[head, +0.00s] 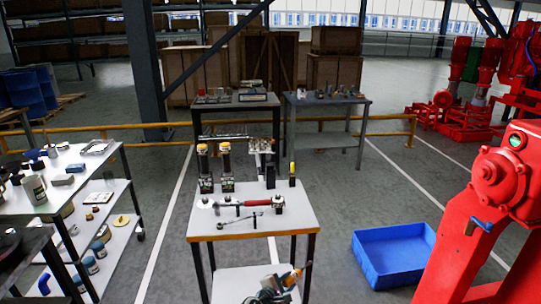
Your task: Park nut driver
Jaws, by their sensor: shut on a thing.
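A small white-topped tool table (203,227) stands in the middle of the head view. A rack (225,137) rises along its back edge. Two dark upright tools with yellow tops, a left one (204,168) and a right one (226,167), stand at the rack. A slim yellow-topped black tool (292,174) stands upright farther right. I cannot tell which of these, if any, is the nut driver.
A red-handled tool (240,204) and a wrench (240,220) lie on the tabletop. A blue bin (395,282) is on the floor at right, beside a large red machine (490,210). A cluttered shelf unit (75,205) stands left. Floor between is open.

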